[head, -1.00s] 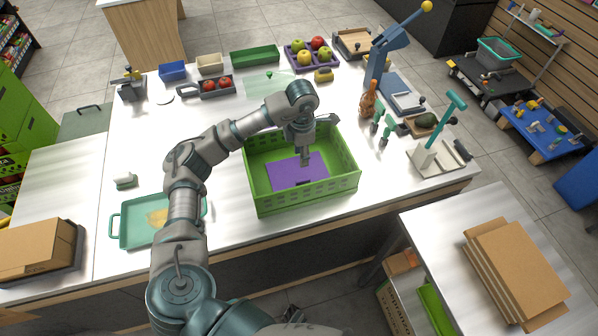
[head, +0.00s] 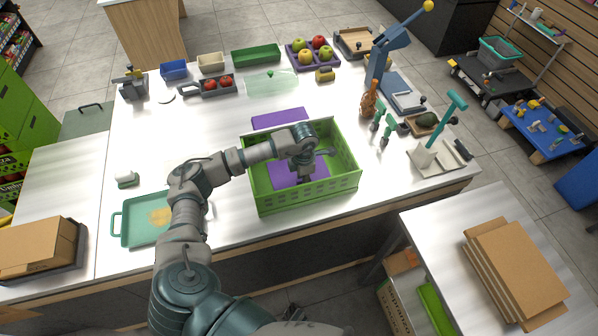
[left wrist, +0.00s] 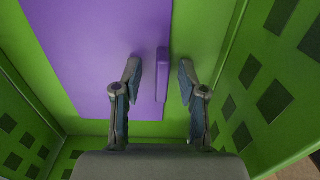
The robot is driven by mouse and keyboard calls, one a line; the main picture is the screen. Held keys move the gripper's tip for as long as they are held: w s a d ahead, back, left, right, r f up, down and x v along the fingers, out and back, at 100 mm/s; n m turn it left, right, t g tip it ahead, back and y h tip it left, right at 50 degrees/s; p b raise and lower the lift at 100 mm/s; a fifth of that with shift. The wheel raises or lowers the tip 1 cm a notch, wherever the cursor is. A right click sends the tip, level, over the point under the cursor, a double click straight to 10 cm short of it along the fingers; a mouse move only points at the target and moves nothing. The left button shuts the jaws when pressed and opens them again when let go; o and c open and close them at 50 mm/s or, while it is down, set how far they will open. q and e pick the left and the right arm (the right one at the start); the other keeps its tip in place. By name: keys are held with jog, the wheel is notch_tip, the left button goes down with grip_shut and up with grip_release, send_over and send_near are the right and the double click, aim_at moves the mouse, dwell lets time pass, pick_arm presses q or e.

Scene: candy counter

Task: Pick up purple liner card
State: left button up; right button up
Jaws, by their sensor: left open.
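The purple liner card (head: 287,178) lies flat on the floor of the green crate (head: 305,196). In the left wrist view the card (left wrist: 95,45) fills the upper left, with a raised purple tab (left wrist: 161,75) near its right edge. My left gripper (head: 306,176) reaches down into the crate over the card and hides part of it. In the left wrist view its open fingers (left wrist: 159,82) stand on either side of the tab, apparently not closed on it. My right gripper is not in view.
Another flat purple piece (head: 279,118) lies on the counter behind the crate. The crate's walls surround my gripper closely. A teal tray (head: 130,232) sits at the left, and green-handled tools (head: 386,130) stand right of the crate. The counter left of the crate is mostly clear.

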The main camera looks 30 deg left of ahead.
pick_arm(q)
grip_shut()
jog(key=shift+r, duration=0.1)
